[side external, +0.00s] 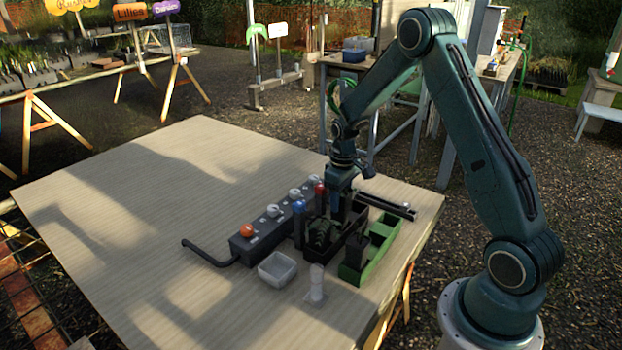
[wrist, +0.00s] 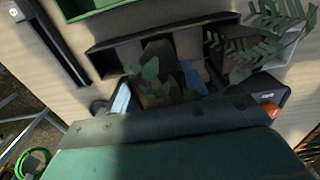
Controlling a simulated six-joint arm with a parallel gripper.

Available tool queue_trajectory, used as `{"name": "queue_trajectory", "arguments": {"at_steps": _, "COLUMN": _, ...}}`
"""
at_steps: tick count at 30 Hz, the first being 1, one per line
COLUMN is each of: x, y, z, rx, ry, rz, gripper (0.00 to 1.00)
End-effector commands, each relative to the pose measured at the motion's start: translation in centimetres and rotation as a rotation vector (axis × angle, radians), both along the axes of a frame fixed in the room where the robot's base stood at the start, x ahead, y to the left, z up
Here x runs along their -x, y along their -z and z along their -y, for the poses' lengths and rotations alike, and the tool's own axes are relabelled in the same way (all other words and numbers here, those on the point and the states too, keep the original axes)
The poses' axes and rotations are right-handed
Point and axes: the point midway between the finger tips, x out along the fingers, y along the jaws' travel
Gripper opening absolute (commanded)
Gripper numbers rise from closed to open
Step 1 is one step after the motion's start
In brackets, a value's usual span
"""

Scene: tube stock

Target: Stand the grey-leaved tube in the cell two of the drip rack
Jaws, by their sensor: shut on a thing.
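My gripper (side external: 341,208) points down over the dark drip rack (side external: 350,252). In the wrist view my gripper (wrist: 195,98) is shut on the grey-leaved tube; its rounded grey-green leaves (wrist: 150,72) show between the fingers. The tube's body is mostly hidden by the leaves and the gripper. The drip rack's dark wall (wrist: 110,47) and cell dividers show just beyond the leaves. A fern-leaved plant (wrist: 262,42) stands at the rack's right end in that view; it also shows in the side view (side external: 320,234). I cannot tell whether the tube's base is inside a cell.
A dark valve box (side external: 258,243) with coloured knobs and a hose runs along the rack. A green tray (side external: 384,240) lies on its other side. A white dish (side external: 277,268) and a pale upright cylinder (side external: 316,282) stand in front. The table's left side is clear.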

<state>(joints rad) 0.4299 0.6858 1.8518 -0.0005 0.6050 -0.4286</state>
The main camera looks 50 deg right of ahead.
Motion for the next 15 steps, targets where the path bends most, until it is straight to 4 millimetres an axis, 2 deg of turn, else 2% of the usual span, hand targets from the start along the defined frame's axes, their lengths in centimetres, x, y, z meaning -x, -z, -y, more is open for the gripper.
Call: {"name": "queue_trajectory", "arguments": {"at_steps": 15, "x": 0.0, "y": 1.9, "z": 0.0, "rx": 0.0, "ry": 0.0, "rz": 0.0, "gripper": 0.18}}
